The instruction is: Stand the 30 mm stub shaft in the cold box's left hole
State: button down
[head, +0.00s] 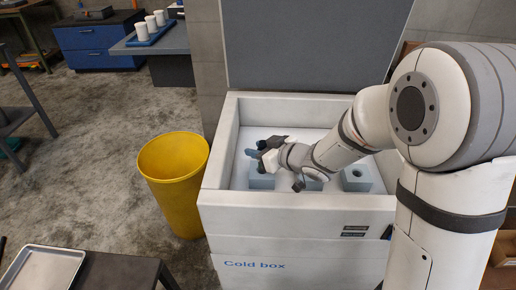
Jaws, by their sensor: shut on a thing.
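The cold box (296,214) stands open with its lid up at the back. Inside it are pale blue-grey blocks: a left block (262,182) under my gripper, a middle block (311,185) mostly behind my arm, and a right block (357,178) with a dark round hole in its top. My gripper (262,150) is over the left part of the box, shut on a small blue-grey piece, which I take to be the stub shaft (252,153). The piece looks tilted and above the left block, not upright. The left block's hole is hidden by my gripper.
A yellow bin (174,180) stands left of the cold box. A metal tray (42,272) lies on a dark table at the lower left. White cups (151,24) stand on a blue tray on a grey bench behind. The box's walls surround the blocks.

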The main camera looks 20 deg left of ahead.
jog(key=shift+f+b, duration=0.3)
jog(key=shift+f, duration=0.1)
jog(key=shift+f+b, duration=1.2)
jog(key=shift+f, duration=0.5)
jog(key=c, duration=0.9)
grip_release()
jog(key=shift+c, duration=0.2)
jog(key=shift+s+f, duration=0.1)
